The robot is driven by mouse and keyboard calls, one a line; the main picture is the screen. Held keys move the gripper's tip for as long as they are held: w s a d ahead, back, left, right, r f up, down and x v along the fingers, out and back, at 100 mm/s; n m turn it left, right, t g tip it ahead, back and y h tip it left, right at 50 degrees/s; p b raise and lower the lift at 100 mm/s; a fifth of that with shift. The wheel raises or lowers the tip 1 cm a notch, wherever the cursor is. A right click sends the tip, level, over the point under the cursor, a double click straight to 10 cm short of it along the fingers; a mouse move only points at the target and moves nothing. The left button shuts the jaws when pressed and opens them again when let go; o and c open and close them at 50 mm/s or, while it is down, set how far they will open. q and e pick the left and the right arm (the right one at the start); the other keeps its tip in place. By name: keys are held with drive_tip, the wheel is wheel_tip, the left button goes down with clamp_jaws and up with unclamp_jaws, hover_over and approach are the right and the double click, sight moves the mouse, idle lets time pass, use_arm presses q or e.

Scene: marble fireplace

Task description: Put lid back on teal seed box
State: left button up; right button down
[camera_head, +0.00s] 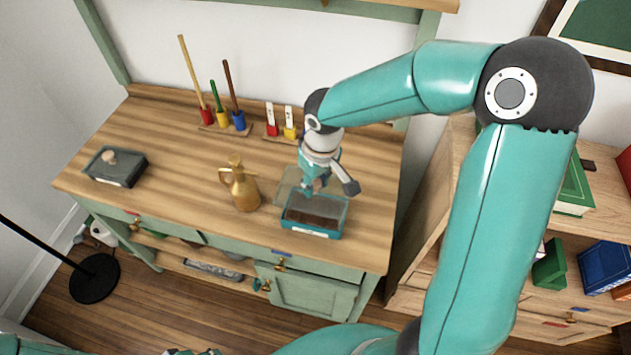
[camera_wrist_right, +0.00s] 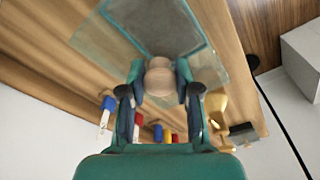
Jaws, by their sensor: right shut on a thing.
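The teal seed box (camera_head: 312,233) stands near the front right of the wooden worktop, with dark brown soil inside. My right gripper (camera_head: 318,188) is shut on the round wooden knob (camera_wrist_right: 159,78) of a clear glass lid (camera_head: 287,187). The lid also shows in the right wrist view (camera_wrist_right: 95,48). It is over the back part of the box, offset to the back left, so the front soil is uncovered. I cannot tell whether lid and rim touch. Only a sliver of my left gripper seems to show at the bottom edge; its jaws are unclear.
A brass jug (camera_head: 243,190) stands just left of the box. A dark box with a knobbed lid (camera_head: 115,168) is at the worktop's left. Coloured tools stand in a rack (camera_head: 222,129) at the back, beside red and yellow items (camera_head: 280,128). The front left worktop is clear.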

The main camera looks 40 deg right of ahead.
sight(317, 193)
drive_tip(key=shift+f+b, duration=2.8)
drive_tip(key=shift+f, duration=0.4)
drive_tip(key=shift+s, duration=0.1)
drive_tip(key=shift+r+b, duration=0.1)
drive_tip(key=shift+b, duration=0.25)
drive_tip(key=shift+f+b, duration=0.7)
drive_tip(key=shift+b, duration=0.05)
idle(0.6)
drive_tip(key=c, duration=0.7)
unclamp_jaws()
drive_tip(key=shift+c, duration=0.2)
drive_tip(key=o, duration=0.5)
